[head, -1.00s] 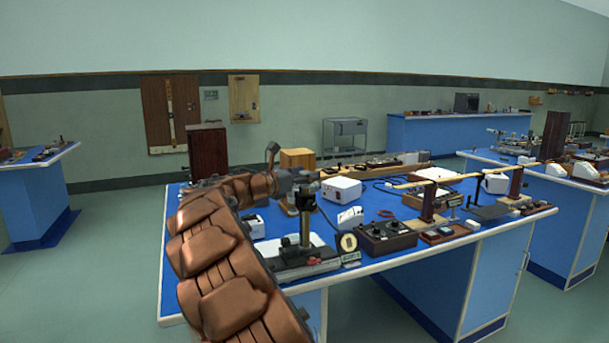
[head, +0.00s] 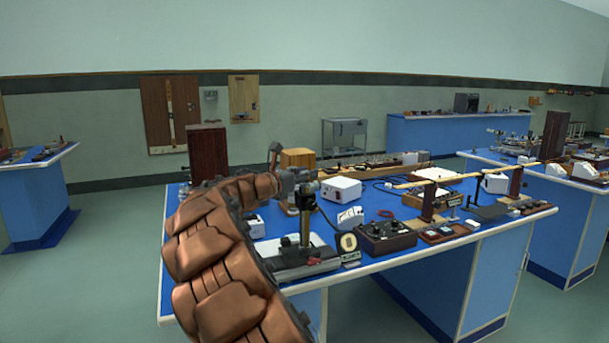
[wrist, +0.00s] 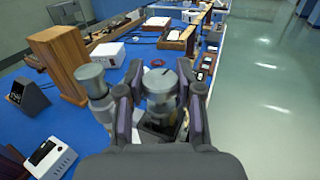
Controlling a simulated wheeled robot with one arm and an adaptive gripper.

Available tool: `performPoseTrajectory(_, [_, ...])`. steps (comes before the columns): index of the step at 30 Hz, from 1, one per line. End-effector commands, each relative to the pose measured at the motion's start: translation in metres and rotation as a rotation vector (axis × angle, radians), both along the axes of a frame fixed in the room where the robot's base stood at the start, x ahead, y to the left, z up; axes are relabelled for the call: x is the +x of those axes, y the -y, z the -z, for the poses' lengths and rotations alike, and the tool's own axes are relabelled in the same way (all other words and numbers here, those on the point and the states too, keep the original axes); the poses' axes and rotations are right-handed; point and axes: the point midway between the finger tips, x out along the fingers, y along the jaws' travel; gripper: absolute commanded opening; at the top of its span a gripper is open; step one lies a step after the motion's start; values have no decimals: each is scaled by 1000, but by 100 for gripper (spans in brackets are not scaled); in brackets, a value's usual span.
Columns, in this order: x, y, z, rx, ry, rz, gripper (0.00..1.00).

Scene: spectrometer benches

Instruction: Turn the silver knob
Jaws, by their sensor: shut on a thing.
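The silver knob (wrist: 160,82) is a short, round metal cylinder with a flat top, seen in the middle of the wrist view. My gripper (wrist: 159,100) is shut on it, one finger at its left side and one at its right. The fingers hide part of its sides. A second silver cylinder (wrist: 92,82) stands just left of the left finger. In the head view my gripper (head: 300,181) is at the top of an instrument stand (head: 305,226) on a grey base (head: 292,262) at the bench's near edge. The knob is too small to make out there.
The blue bench (head: 205,280) also carries a dark control box (head: 386,238), a white box (head: 341,189) and a tall brown wooden box (head: 207,153). In the wrist view a wooden block (wrist: 60,62) stands at the left. Open floor (wrist: 265,110) lies right.

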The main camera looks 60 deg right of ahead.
Motion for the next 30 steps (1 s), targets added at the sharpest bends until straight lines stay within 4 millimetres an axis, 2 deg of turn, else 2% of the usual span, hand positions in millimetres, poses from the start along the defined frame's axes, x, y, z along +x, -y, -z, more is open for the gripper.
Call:
performPoseTrajectory(12, [0,-1,-2,-4,0,-165,1])
performPoseTrajectory(24, [1,-2,-2,-1,0,-181,1])
performPoseTrajectory(25, [1,-2,-2,-1,0,-182,36])
performPoseTrajectory(30, [1,-1,-1,0,0,-180,54])
